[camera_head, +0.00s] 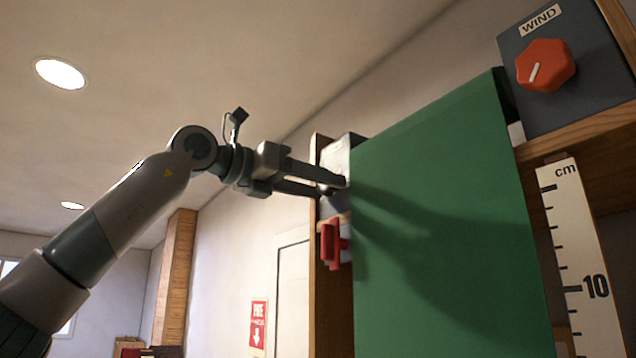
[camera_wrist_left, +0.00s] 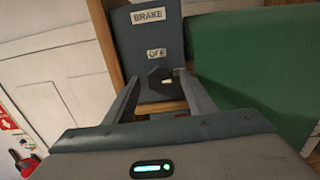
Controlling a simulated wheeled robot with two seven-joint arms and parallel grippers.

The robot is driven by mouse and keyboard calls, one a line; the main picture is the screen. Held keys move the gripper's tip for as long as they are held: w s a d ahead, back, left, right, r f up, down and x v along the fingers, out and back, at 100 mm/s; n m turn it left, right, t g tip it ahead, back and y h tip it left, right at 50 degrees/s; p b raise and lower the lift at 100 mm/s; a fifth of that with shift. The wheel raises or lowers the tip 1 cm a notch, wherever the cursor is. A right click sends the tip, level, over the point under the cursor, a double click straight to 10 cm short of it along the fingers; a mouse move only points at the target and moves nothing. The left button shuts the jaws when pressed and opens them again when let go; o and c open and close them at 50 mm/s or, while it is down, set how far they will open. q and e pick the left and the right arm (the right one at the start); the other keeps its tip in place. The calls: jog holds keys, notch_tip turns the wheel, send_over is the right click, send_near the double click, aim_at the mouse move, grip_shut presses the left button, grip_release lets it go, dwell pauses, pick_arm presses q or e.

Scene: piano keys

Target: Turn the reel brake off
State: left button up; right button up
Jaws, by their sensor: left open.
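The brake box (camera_wrist_left: 172,30) is a dark grey panel with labels BRAKE and OFF in the left wrist view. A dark knob (camera_wrist_left: 155,73) with a small pale mark sits below the OFF label. My left gripper (camera_wrist_left: 157,79) is open, with one finger on each side of the knob; I cannot tell whether they touch it. In the head view my left gripper (camera_head: 338,186) reaches the box (camera_head: 338,155) at the left edge of the green sheet. The knob is hidden there. My right gripper is not in view.
The green sheet (camera_head: 440,230) hangs just right of the box. A red handle (camera_head: 331,243) is below my gripper. A WIND panel with a red knob (camera_head: 545,66) is at upper right, above a cm scale (camera_head: 577,260). Open room lies left of the wooden frame.

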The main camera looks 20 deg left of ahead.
pick_arm(q)
jog(key=c, duration=1)
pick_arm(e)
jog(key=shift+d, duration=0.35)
